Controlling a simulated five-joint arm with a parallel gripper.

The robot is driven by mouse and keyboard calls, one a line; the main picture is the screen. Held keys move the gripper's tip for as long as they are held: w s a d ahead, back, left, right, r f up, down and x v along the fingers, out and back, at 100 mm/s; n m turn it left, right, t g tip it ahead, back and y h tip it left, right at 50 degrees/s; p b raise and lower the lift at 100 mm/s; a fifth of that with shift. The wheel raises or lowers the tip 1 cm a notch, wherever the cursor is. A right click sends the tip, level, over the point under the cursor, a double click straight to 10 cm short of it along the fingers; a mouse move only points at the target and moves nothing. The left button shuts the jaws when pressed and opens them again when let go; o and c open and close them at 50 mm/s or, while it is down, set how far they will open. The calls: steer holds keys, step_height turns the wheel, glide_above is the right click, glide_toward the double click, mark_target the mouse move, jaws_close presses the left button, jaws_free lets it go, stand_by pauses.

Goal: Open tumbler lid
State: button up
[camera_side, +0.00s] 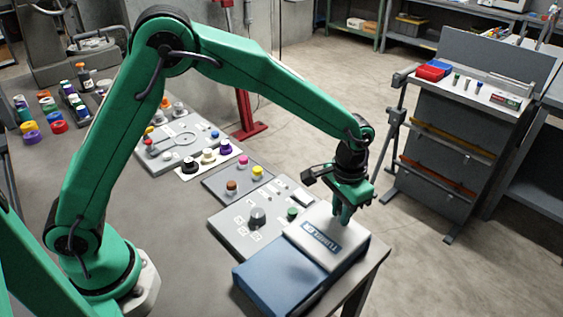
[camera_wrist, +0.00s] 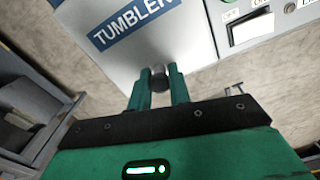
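The tumbler is a box with a pale grey lid (camera_side: 318,243) labelled TUMBLER and a blue part (camera_side: 292,277) beside it, at the table's right end. The lid (camera_wrist: 105,55) also shows in the wrist view. A small dark knob (camera_wrist: 159,76) sits at the lid's far edge. My gripper (camera_side: 343,216) points down at that edge. In the wrist view, the two green fingers of my gripper (camera_wrist: 159,88) stand on either side of the knob, with no clear gap. In the side view the fingers hide the knob. The lid looks down on the box.
A grey control panel (camera_side: 240,226) with a dark dial (camera_side: 258,216) and a green button (camera_side: 292,213) lies left of the tumbler. More panels with coloured knobs (camera_side: 208,155) stand further back. Beyond the table's right edge is open floor (camera_side: 300,130) and a workbench (camera_side: 455,130).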

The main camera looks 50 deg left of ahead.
jaws_close()
steer(key=s, duration=1.2)
steer(key=shift+r, duration=0.1)
steer(key=o, duration=0.9)
jaws_free()
steer(key=shift+c, duration=0.2)
step_height(320, 180, up, 8)
